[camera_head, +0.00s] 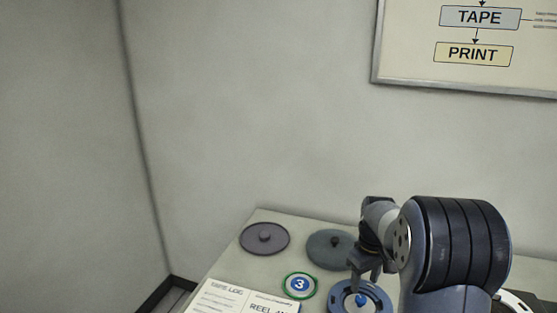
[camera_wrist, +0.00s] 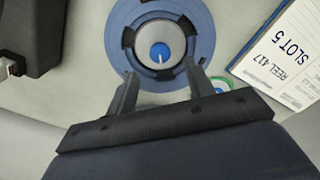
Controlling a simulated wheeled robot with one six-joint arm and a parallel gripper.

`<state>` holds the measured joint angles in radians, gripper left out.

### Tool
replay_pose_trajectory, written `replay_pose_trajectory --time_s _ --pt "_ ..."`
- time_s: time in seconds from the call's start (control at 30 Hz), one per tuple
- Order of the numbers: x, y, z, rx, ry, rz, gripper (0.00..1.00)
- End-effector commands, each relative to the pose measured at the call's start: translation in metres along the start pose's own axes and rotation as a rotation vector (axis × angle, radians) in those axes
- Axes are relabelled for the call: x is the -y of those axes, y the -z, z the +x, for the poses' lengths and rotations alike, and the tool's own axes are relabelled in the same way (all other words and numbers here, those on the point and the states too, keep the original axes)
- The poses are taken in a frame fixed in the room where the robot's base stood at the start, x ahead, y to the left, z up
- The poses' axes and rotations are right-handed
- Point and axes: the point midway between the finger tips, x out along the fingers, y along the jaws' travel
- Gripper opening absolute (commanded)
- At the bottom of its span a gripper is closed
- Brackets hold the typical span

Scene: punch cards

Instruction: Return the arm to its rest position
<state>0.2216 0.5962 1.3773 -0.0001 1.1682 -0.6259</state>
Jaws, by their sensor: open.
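My gripper (camera_head: 364,279) is at the end of my arm, low over the table and close to a blue ring-shaped reel (camera_head: 383,298). In the wrist view my gripper (camera_wrist: 163,82) has its two fingers apart with nothing between them. The fingers overlap the near part of the blue reel (camera_wrist: 120,22) in the picture; I cannot tell whether they touch it. The reel's grey centre has a blue knob (camera_wrist: 160,52), which also shows in the head view (camera_head: 361,300).
A grey lidded disc (camera_head: 265,238) and a dark green-grey disc (camera_head: 325,250) lie at the back. A green-rimmed badge "3" (camera_head: 300,285) and a tape log (camera_head: 225,300) lie left of the reel. The wrist view shows a dark device (camera_wrist: 32,35) and a reel card (camera_wrist: 285,60). Walls stand behind and left.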

Motion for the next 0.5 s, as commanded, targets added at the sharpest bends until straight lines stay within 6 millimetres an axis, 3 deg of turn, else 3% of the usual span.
replay_pose_trajectory --time_s 0.1,0.3,0.5 --pt "0.001 -0.001 0.025 0.004 0.003 0.000 0.50" --pt "0.000 -0.001 0.054 0.002 0.002 0.000 0.50" --pt "0.000 0.000 0.061 0.000 0.000 0.028 0.50"
